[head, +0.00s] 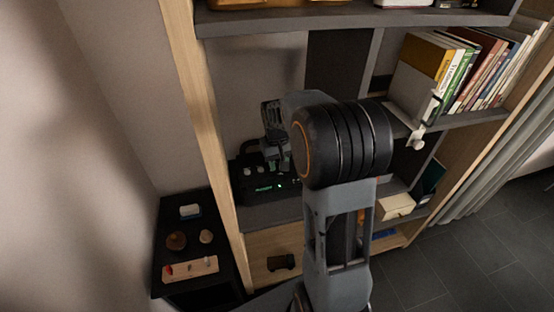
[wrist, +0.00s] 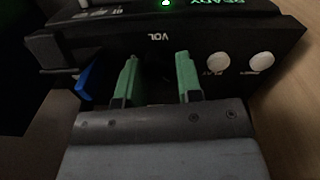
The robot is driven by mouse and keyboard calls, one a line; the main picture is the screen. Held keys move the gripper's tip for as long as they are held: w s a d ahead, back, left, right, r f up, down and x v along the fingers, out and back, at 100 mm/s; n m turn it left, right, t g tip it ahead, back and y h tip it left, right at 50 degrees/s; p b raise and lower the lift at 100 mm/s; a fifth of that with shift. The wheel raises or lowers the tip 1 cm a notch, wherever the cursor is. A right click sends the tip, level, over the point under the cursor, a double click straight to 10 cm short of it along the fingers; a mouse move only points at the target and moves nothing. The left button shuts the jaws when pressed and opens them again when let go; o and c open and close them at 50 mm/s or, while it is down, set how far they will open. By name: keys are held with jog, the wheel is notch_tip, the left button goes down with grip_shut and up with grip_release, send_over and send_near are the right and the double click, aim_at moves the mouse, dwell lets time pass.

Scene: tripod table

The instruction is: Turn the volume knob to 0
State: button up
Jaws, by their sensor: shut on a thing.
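A black device (head: 265,190) with a small green light stands on a shelf of the bookcase. In the wrist view its front panel (wrist: 110,45) carries the marking VOL and green lit letters. My gripper (wrist: 157,62) has its two green fingers at the panel, one on each side of the dark spot by VOL. They are shut on the volume knob, which is too dark to make out, so its setting cannot be read. In the head view my gripper (head: 272,160) is small and partly hidden at the device.
Two round white buttons (wrist: 217,63) sit right of my fingers, and a blue lever (wrist: 85,82) sits to the left. A wooden upright (head: 208,130) of the bookcase stands left of the device. A dark side table (head: 165,250) with small items is further left. Books (head: 475,75) fill a shelf at right.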

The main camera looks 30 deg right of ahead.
aim_at(278, 164)
jog(key=n+p, duration=0.1)
jog(key=n, duration=0.4)
jog(key=shift+d+n, duration=0.1)
jog(key=shift+n, duration=0.2)
jog(key=n+p, duration=0.1)
jog(key=n, duration=0.4)
jog(key=shift+n+p, duration=0.3)
jog(key=o, duration=0.9)
jog(key=shift+o, duration=0.2)
notch_tip(278, 164, up, 14)
jog(key=p, duration=0.1)
jog(key=shift+s+a+f, duration=0.15)
jog(key=shift+s+a, duration=0.05)
dwell(0.4)
